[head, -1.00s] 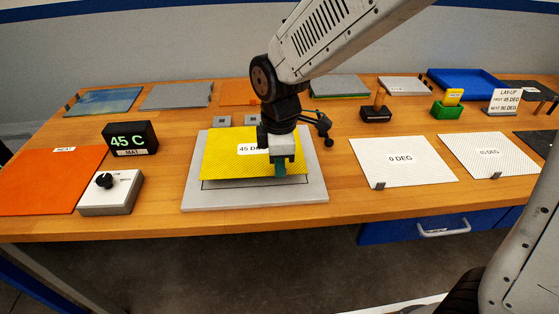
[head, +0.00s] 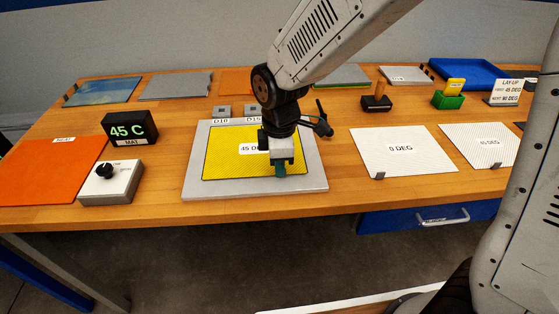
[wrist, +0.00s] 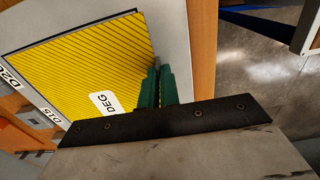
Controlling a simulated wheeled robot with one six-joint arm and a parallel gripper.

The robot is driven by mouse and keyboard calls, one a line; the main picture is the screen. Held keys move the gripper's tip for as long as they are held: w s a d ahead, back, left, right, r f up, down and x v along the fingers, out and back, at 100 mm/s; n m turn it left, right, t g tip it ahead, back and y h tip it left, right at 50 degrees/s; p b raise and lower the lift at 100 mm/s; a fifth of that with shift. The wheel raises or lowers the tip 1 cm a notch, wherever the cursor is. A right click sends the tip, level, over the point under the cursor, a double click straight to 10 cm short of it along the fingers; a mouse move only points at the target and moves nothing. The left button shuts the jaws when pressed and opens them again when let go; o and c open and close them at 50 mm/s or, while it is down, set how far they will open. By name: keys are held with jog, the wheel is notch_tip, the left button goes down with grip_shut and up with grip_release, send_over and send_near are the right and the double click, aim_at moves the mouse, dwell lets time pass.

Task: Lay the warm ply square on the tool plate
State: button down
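The yellow ply square (head: 225,164), labelled 45 DEG, lies over the middle of the grey tool plate (head: 310,188), nearly square with it. Its faces look flat; a thin dark line shows along its border. In the wrist view the ply (wrist: 85,60) shows diagonal stripes, and its edge runs up to my fingers. My gripper (head: 280,170) is at the ply's front right part, low over the plate. The green fingers (wrist: 160,88) are close together at the ply's edge and appear shut on it. The fingers hide the exact contact.
An orange heat mat (head: 50,172), a 45 C display (head: 129,129) and a dial box (head: 110,183) stand left. White ply squares labelled 0 DEG (head: 405,165) and another (head: 480,145) lie right. A blue tray (head: 465,73) and a green holder (head: 447,100) stand behind.

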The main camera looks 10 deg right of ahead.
jog(key=shift+f, duration=0.2)
jog(key=c, duration=1.6)
grip_release()
jog(key=shift+o, duration=0.2)
jog(key=shift+r, duration=0.1)
jog(key=shift+r, duration=3.4)
